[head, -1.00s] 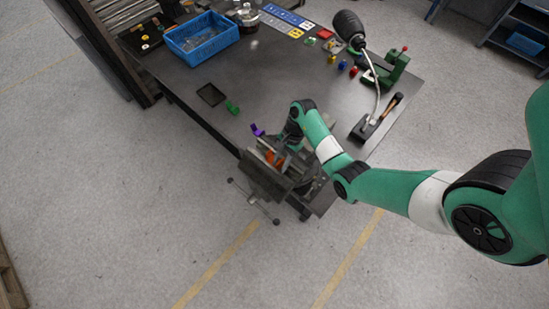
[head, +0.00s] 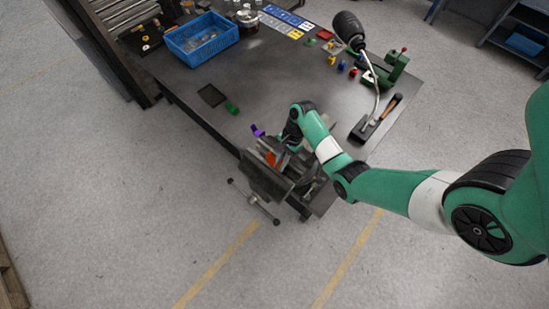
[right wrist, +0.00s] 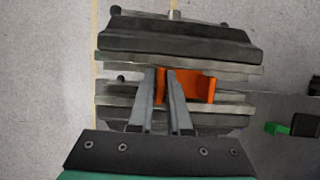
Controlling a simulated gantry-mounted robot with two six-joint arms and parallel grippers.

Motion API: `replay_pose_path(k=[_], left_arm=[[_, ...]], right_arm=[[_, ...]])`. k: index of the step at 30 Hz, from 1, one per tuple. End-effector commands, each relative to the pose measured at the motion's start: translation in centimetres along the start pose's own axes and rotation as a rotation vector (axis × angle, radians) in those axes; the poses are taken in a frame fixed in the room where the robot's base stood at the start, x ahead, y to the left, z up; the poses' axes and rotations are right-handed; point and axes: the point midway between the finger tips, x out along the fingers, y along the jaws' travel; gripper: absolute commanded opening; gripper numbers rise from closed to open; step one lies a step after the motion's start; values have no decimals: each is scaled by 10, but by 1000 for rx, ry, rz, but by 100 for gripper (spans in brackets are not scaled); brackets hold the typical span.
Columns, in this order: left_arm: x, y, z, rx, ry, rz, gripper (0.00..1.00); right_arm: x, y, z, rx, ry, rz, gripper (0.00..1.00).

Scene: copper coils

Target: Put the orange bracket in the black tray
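The orange bracket (head: 270,158) stands between the jaws of a grey bench vise (head: 268,178) at the table's near corner. In the right wrist view the bracket (right wrist: 198,87) shows between the two jaws, partly covered by my fingers. My right gripper (right wrist: 161,75) reaches down over the near jaw. Its fingers are close together, one on each side of the bracket's left part, with orange filling the narrow gap. My left gripper is not in view.
A purple piece (head: 257,130) is beside the vise, and a green block (head: 231,108) lies by the tray. A blue crate (head: 202,40) is at the back. The mid-table is clear.

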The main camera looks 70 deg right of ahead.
Motion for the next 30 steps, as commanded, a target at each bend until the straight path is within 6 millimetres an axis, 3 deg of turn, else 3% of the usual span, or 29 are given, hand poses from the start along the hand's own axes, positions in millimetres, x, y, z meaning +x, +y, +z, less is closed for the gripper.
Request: replay_pose_path(k=[2,15,30], left_arm=[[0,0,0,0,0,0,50],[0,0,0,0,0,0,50],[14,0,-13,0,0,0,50]], right_arm=[[0,0,0,0,0,0,0],[-1,0,0,0,0,0,0],[-30,-1,12,-1,0,-2,0]])
